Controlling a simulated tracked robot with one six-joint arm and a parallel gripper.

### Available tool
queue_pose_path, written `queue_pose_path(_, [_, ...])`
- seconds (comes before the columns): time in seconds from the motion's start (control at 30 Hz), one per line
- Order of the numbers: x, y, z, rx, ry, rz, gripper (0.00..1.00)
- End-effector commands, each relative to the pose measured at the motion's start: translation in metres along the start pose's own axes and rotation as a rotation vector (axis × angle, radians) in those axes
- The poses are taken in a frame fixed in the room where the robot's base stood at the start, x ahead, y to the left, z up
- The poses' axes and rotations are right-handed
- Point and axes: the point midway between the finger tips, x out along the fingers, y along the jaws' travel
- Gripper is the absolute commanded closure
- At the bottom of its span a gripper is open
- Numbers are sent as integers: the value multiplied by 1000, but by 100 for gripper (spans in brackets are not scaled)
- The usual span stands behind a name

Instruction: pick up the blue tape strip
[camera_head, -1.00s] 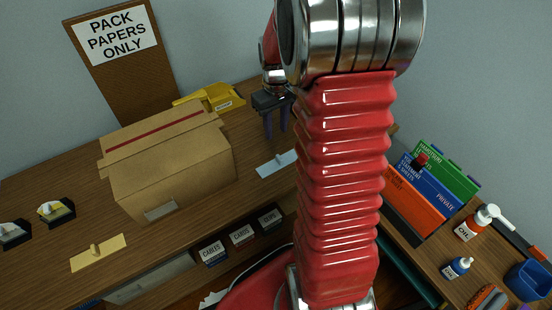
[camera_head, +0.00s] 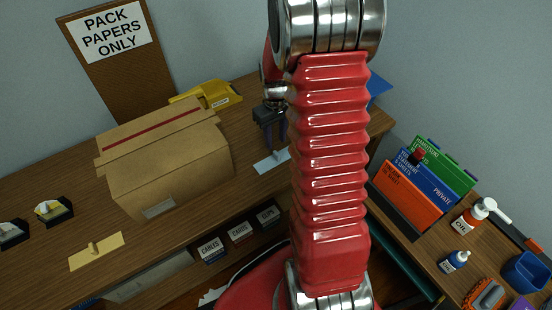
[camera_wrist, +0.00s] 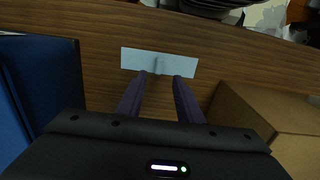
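The blue tape strip (camera_head: 263,166) is a pale blue flat piece lying on the wooden bench, to the right of the cardboard box. The wrist view shows the strip (camera_wrist: 182,66) with a small raised tab near its middle. My gripper (camera_head: 274,151) points down just above the strip. In the wrist view my gripper (camera_wrist: 163,77) is open, its two dark fingers apart and nothing between them. The fingertips overlap the strip's near edge there, with the tab between their lines. I cannot tell whether they touch the strip.
The cardboard box (camera_head: 170,175) stands left of the strip, with a yellow tape dispenser (camera_head: 208,95) behind it. A yellow strip (camera_head: 96,251) lies at the front left. A blue object (camera_head: 378,88) stands behind my arm. Binders (camera_head: 409,194) and bottles stand on the right-hand table.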

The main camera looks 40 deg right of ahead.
Motion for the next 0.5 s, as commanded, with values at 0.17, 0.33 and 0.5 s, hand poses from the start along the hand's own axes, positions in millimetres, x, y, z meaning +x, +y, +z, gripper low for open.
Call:
queue_pose_path(0.17, [22,0,0,0,-1,0,67])
queue_pose_path(0.33, [26,0,0,0,1,0,67])
queue_pose_path(0.5, [26,0,0,0,1,0,67])
